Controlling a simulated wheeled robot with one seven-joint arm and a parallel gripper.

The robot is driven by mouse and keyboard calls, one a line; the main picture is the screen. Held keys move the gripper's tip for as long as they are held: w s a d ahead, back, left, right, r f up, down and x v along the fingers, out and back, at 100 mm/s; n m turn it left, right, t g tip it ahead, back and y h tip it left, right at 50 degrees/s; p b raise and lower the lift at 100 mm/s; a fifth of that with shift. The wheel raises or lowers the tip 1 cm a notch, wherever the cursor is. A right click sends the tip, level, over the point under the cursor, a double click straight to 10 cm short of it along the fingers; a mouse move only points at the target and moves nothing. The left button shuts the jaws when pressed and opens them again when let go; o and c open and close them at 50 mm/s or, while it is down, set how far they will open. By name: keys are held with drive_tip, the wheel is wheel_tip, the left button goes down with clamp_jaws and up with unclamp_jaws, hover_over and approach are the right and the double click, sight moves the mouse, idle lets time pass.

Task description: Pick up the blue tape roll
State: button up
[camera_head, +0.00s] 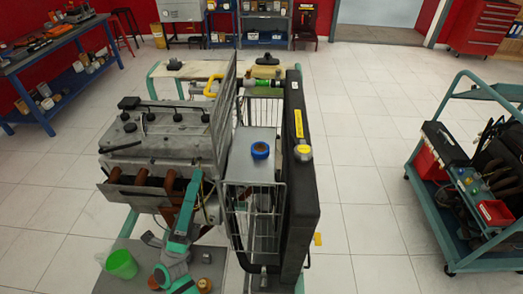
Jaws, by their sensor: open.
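The blue tape roll (260,150) lies flat on a grey metal surface (250,172) near the middle of the head view. Its round opening faces up. That surface is between the engine block on the left and a tall black panel on the right. Wire grille stands close around it. My gripper cannot be made out in this view.
The engine (160,135) and its upright plate stand left of the roll. The black panel (297,190) carries a yellow item (303,152). A loaded teal cart (450,262) stands right, with open floor (370,190) between.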

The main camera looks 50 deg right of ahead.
drive_tip(key=w+d+r+m+g+y, duration=0.4)
drive_tip(key=m+g+y, duration=0.1)
drive_tip(key=m+g, duration=0.75)
drive_tip(key=m+y, duration=0.8)
drive_tip(key=y, duration=0.3)
approach(266, 149)
drive_tip(key=shift+g, duration=0.35)
drive_tip(key=x, duration=0.6)
drive_tip(key=shift+w, duration=0.25)
drive_tip(key=shift+c, duration=0.3)
drive_tip(key=shift+w, duration=0.1)
drive_tip(key=c, duration=1)
drive_tip(key=shift+d, duration=0.1)
drive_tip(key=shift+c, duration=0.3)
